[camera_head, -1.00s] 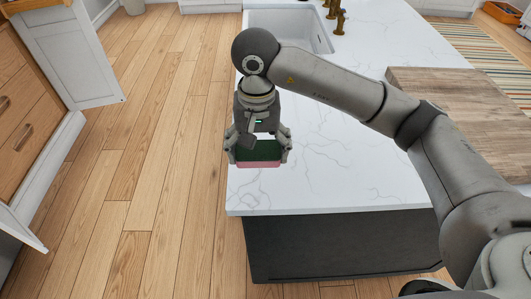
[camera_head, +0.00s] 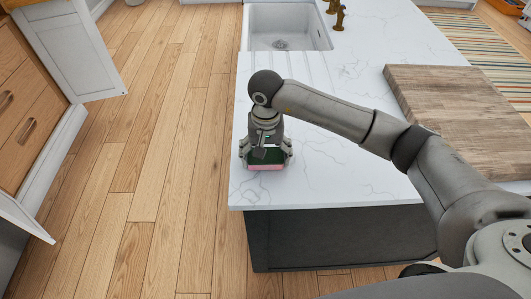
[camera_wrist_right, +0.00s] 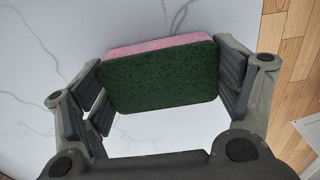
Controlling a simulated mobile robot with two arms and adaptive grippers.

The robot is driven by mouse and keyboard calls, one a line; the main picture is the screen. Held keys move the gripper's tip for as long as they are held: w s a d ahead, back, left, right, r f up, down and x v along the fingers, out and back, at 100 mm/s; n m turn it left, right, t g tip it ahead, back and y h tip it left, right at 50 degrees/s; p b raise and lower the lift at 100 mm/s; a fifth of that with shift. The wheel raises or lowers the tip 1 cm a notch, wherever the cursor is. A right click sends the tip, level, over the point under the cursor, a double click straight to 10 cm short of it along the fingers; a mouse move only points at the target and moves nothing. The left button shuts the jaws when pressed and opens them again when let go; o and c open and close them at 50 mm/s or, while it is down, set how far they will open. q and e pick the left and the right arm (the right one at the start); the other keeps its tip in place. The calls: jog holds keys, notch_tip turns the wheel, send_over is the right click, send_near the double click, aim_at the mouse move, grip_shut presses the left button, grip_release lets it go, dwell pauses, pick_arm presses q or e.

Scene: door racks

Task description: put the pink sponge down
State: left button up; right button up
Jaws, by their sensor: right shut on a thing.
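The pink sponge (camera_head: 266,167) has a dark green scouring side and is between the fingers of my right gripper (camera_head: 266,154), near the front left corner of the white marble countertop (camera_head: 330,185). In the right wrist view the sponge (camera_wrist_right: 160,75) shows its green face towards the camera and a pink strip along its far edge. Both fingers of the right gripper (camera_wrist_right: 160,85) press on its ends. The sponge is low over the counter; I cannot tell whether it touches the surface. My left gripper is not in view.
A white sink (camera_head: 288,28) with brass taps (camera_head: 338,18) lies at the back of the counter. A wooden board (camera_head: 455,105) lies on the right. The counter's left and front edges are close to the sponge. An open white cabinet door (camera_head: 82,50) stands at far left.

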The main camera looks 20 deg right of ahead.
jog(key=shift+f, duration=0.2)
jog(key=o, duration=0.5)
jog(key=shift+r, duration=0.1)
jog(key=shift+o, duration=0.2)
jog(key=shift+r, duration=0.15)
notch_tip(320, 180, up, 12)
jog(key=b, duration=0.4)
